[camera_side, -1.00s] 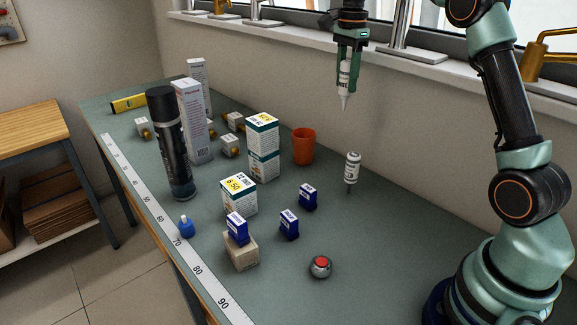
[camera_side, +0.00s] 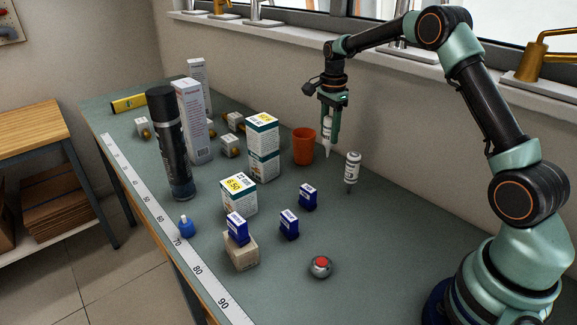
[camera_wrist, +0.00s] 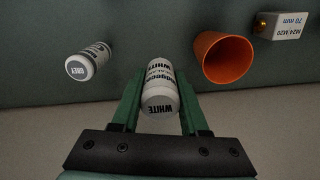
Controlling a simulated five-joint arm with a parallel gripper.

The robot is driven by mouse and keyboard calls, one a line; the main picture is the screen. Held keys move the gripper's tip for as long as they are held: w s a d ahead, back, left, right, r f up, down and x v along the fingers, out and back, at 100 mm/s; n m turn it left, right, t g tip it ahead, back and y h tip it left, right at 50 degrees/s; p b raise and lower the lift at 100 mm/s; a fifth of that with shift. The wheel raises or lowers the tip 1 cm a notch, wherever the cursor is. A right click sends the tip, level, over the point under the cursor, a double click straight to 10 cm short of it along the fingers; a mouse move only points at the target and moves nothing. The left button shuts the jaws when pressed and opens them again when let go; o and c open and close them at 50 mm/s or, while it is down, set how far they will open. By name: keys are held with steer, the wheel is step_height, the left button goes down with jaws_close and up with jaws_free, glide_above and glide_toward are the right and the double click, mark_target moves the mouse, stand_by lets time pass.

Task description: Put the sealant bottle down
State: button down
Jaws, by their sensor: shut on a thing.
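My gripper (camera_side: 331,122) is shut on a white sealant bottle (camera_side: 328,134), held nozzle-down between an orange cup and a second bottle. In the wrist view the held bottle (camera_wrist: 160,92) sits between the green fingers and its end reads "WHITE". The nozzle tip appears close to the bench top, but I cannot tell whether it touches. The second bottle (camera_side: 352,167), marked "GREY" in the wrist view (camera_wrist: 85,64), stands nozzle-down on the bench, apart from the held one.
The orange cup (camera_side: 304,147) stands just left of the held bottle. A tall white-green box (camera_side: 263,150), small blue boxes (camera_side: 307,197) and a red-topped silver object (camera_side: 320,267) stand nearer the front. The wall is close behind. Bench to the right is clear.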

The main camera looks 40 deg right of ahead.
mark_target(328, 147)
steer(key=shift+f, duration=2.9)
steer(key=shift+f, duration=0.1)
steer(key=shift+c, duration=2.1)
jaws_free()
